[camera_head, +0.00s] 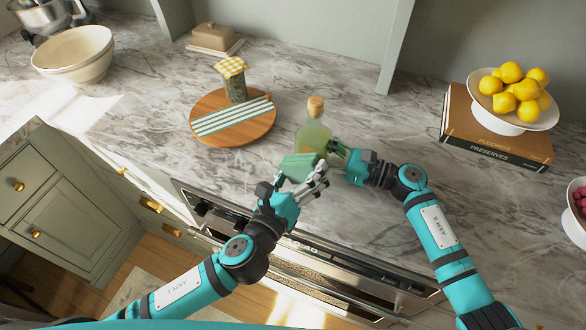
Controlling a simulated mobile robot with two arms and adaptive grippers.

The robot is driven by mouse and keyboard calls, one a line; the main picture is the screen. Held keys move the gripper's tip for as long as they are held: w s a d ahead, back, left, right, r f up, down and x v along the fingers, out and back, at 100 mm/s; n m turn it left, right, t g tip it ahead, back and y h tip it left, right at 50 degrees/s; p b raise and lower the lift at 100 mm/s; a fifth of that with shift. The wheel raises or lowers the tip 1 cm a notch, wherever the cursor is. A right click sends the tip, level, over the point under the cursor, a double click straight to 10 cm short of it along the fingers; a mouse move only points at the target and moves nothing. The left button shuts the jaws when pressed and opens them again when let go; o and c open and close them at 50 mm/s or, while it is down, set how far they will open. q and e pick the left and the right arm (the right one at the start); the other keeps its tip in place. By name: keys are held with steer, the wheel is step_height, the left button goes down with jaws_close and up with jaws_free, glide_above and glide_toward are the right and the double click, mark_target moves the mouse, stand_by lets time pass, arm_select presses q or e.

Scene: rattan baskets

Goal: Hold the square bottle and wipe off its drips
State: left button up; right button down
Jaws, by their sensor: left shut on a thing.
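The square bottle (313,135) stands upright on the marble counter, with a cork stopper and pale yellow-green contents. My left gripper (312,182) is in front of the bottle's base, shut on a green folded cloth (298,163). The cloth is close to the bottle's lower front; I cannot tell if it touches. My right gripper (338,154) is at the bottle's lower right side. Its fingertips are partly hidden, so its grip on the bottle is unclear. Drips are too small to make out.
A round wooden board (233,135) with a striped cloth (232,116) and a jar (234,86) is behind left. Books (495,146) bearing a bowl of lemons (511,118) stand at right. The counter's front edge and oven lie below my arms.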

arm_select(q)
steer(key=shift+s+d, duration=0.3)
steer(key=shift+d, duration=0.45)
steer(key=shift+w+a, duration=0.25)
steer(key=shift+a, duration=0.45)
steer(key=shift+w+a, duration=0.25)
steer(key=shift+a, duration=0.45)
steer(key=shift+w+a, duration=0.25)
steer(key=shift+a, duration=0.45)
steer(key=shift+s, duration=0.1)
steer(key=shift+d+f+v, duration=0.15)
steer(key=shift+v, duration=1.3)
steer(key=shift+d+f+v, duration=0.1)
steer(key=shift+d+v, duration=0.05)
steer(key=shift+v, duration=1.35)
steer(key=shift+s, duration=0.15)
steer(key=v, duration=0.3)
steer(key=shift+d+f, duration=0.15)
steer(key=shift+f, duration=0.05)
